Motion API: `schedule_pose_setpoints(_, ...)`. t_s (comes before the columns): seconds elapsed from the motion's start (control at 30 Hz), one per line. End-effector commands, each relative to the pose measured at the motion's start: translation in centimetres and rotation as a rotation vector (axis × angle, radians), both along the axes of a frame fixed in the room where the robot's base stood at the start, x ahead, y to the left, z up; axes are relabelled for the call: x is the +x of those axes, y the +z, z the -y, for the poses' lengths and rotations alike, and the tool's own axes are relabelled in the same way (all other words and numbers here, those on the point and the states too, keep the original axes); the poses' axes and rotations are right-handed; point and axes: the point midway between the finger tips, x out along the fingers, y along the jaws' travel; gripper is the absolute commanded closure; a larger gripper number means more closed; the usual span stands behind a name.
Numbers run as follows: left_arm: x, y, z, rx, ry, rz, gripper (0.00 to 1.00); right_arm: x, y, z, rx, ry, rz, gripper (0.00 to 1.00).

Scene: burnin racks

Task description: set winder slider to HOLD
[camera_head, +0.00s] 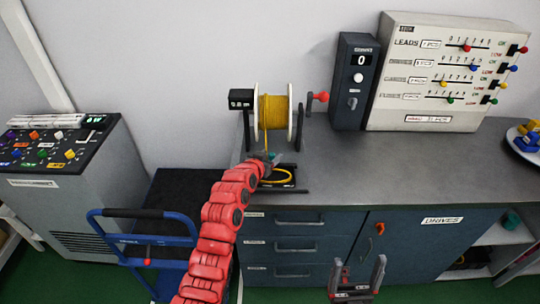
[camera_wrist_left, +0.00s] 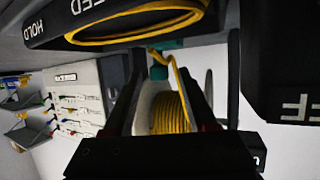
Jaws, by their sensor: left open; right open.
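The winder holds a spool of yellow wire (camera_head: 274,112) between white flanges, with a red crank knob (camera_head: 322,97) on its right. Its dark base plate (camera_head: 288,185) carries a loop of yellow wire. A teal piece (camera_wrist_left: 158,73), perhaps the slider's knob, shows between the fingers of my left gripper (camera_wrist_left: 160,85). That gripper (camera_head: 266,158) is open at the plate in the head view; contact cannot be told. My right gripper (camera_head: 357,280) is open and empty before the cabinet.
A control console (camera_head: 65,150) and blue cart (camera_head: 150,240) are at left. A plate of blocks (camera_head: 525,140) sits far right. The worktop's middle is clear.

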Motion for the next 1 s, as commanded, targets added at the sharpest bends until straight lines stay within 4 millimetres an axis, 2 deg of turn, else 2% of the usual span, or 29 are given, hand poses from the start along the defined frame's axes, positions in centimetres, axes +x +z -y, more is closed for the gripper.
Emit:
schedule_pose_setpoints(0.2,0.0,-0.04,0.02,0.0,-0.001,0.0,0.42,0.0,-0.01,0.0,0.0,0.0,0.0,0.15)
schedule_pose_setpoints(0.27,-0.01,-0.03,0.02,0.0,-0.001,0.0,0.51,0.0,-0.01,0.0,0.0,0.0,0.0,0.15)
schedule_pose_setpoints(0.53,-0.02,-0.04,0.01,0.0,0.0,-0.001,1.0,0.0,-0.01,0.0,0.0,0.0,0.0,0.15)
schedule_pose_setpoints(1.0,-0.03,-0.04,0.01,0.0,-0.001,-0.001,1.0,0.0,0.0,0.0,0.0,0.0,0.0,0.15)
